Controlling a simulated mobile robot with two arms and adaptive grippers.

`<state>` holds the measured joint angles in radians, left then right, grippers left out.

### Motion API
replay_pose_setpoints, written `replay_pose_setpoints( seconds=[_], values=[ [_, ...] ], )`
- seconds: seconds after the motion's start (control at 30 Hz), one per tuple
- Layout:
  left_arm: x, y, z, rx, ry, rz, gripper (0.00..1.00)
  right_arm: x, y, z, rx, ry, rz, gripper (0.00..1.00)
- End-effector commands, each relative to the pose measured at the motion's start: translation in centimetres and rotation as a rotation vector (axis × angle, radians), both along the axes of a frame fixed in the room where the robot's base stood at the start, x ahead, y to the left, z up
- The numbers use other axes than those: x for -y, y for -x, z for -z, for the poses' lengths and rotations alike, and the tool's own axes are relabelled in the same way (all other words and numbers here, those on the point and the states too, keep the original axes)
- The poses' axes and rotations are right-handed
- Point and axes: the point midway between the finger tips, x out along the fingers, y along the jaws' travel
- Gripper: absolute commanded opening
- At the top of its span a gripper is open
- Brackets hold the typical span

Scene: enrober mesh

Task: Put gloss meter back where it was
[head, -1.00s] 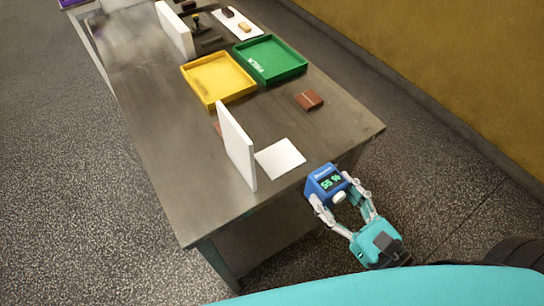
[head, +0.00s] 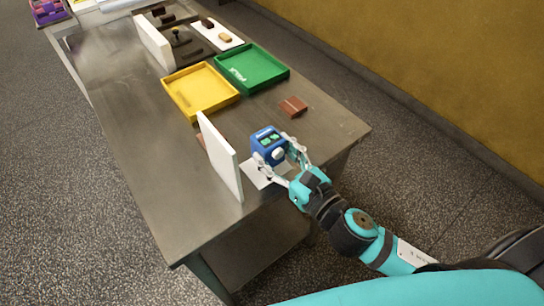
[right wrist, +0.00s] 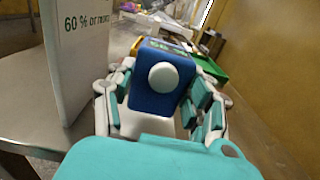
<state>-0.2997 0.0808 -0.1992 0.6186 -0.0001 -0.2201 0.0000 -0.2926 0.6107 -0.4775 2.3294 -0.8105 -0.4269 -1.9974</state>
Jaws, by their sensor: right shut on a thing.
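The gloss meter (head: 268,144) is a blue box with a green-lit display and a white round knob. My right gripper (head: 279,162) is shut on it and holds it over the white square mat (head: 254,176) near the table's front right edge. Whether it touches the mat I cannot tell. In the right wrist view the gloss meter (right wrist: 160,95) sits between both fingers, its white knob facing the camera. My left gripper is not in view.
An upright white panel (head: 221,157) stands just left of the mat. A brown chocolate piece (head: 294,106), a yellow tray (head: 176,103) and a green tray (head: 283,78) lie farther back on the grey table (head: 160,190). The front left tabletop is clear.

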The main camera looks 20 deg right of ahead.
Motion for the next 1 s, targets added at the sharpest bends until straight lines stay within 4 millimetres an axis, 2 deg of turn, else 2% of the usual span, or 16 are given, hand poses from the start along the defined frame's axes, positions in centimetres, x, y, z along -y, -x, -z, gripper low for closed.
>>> replay_pose_setpoints(
  seconds=[0.13, 0.3, 0.4, 0.83, 0.87, 1.0],
  values=[
    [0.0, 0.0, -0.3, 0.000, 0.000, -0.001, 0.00, -0.4, -1.1, 0.2, 0.001, -0.001, -0.001, 0.05],
    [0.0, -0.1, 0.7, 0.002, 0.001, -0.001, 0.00, -0.5, -1.1, 2.7, -0.004, -0.004, 0.001, 0.05],
    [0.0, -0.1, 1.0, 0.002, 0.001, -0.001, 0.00, -0.4, -1.1, 3.6, -0.001, -0.003, 0.001, 0.05],
    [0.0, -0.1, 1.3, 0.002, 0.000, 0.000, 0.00, -0.4, -1.1, 4.1, 0.001, -0.001, -0.001, 0.05],
    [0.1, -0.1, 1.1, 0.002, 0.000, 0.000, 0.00, -0.4, -1.1, 4.1, -0.001, -0.002, -0.001, 0.56],
    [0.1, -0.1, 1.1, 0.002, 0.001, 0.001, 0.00, -0.4, -1.1, 4.0, -0.002, -0.002, -0.001, 0.74]
  ],
)
